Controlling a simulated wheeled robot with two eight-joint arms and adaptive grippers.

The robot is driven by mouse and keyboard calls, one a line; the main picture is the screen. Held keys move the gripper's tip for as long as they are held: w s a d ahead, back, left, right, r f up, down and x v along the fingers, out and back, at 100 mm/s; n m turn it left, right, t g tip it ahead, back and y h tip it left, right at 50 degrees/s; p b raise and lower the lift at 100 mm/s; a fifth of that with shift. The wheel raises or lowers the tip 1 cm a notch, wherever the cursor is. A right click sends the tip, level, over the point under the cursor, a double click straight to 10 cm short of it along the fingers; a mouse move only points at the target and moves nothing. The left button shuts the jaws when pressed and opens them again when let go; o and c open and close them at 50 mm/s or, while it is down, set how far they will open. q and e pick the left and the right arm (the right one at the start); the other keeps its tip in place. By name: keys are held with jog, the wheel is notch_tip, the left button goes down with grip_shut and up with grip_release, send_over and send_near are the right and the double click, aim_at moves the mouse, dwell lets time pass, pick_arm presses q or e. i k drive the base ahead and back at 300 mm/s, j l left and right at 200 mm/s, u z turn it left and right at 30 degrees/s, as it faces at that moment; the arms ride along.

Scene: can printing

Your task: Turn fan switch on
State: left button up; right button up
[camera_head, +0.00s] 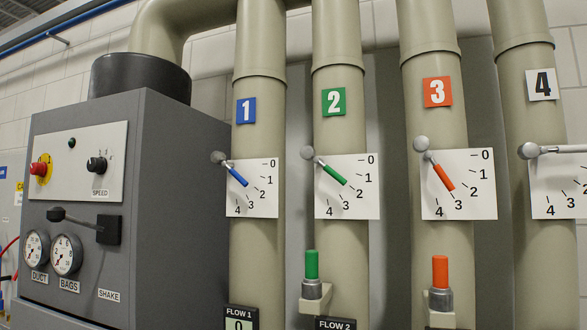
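A grey machine cabinet (170,190) stands at the left with a light control panel (80,175) on its front. No label reading "fan" is legible. The panel carries a red knob on a yellow plate (40,169), a small dark green light or button (72,143), and a black knob (96,165) marked SPEED. Which one is the fan switch I cannot tell. Below the panel is a black lever (80,219) running to a black box (109,230). Neither of my grippers is in view.
Several beige pipes, numbered 1 (246,111), 2 (334,101), 3 (437,91) and 4 (542,84), carry levers on scale plates. Two gauges (66,255) sit low on the cabinet. Green (312,265) and orange (440,272) handles stick up on pipes.

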aim_at(35, 169)
jog(key=u, duration=1.4)
